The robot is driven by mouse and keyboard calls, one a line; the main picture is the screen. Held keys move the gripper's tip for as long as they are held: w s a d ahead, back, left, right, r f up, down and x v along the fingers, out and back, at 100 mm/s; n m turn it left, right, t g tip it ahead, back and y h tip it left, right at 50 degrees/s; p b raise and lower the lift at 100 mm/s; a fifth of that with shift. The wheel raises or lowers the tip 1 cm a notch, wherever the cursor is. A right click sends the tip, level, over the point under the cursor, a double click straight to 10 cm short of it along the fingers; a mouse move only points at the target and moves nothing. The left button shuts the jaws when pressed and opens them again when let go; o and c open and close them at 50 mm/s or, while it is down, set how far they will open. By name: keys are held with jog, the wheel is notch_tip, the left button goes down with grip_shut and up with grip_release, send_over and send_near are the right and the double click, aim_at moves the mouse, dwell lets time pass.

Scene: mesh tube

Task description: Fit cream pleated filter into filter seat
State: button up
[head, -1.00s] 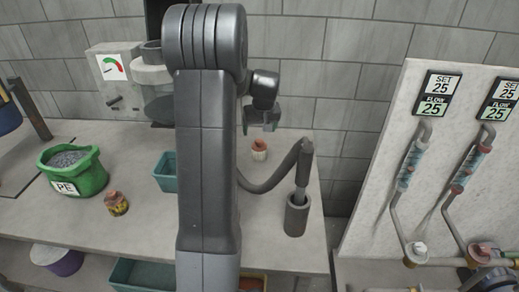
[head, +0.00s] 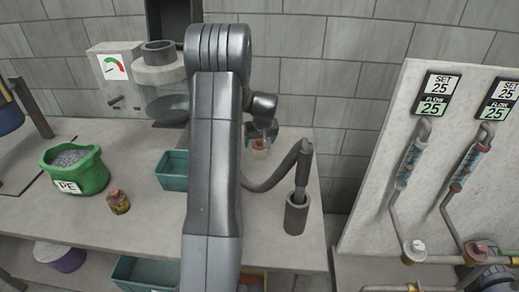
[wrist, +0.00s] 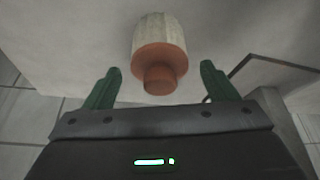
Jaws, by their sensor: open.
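The cream pleated filter (wrist: 160,28) has an orange-brown end cap with a narrower knob. It stands upright on the worktop in the head view (head: 259,153), partly hidden by my gripper (head: 262,133). In the wrist view my gripper (wrist: 160,78) is open, its two green fingers apart on either side of the knob's line. The filter lies just beyond the fingertips, and nothing is held. I cannot tell for sure which part is the filter seat; a grey open-topped cylinder (head: 159,53) tops the machine with a clear vessel at the back.
A grey hose bends into a grey holder (head: 296,214) right of my arm. A teal bin (head: 173,170), a green PE sack (head: 75,172) and a small yellow-brown jar (head: 118,201) stand to the left. A flow-meter panel (head: 440,170) is at far right.

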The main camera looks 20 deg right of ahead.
jog(key=c, duration=1.1)
jog(key=shift+r, duration=0.1)
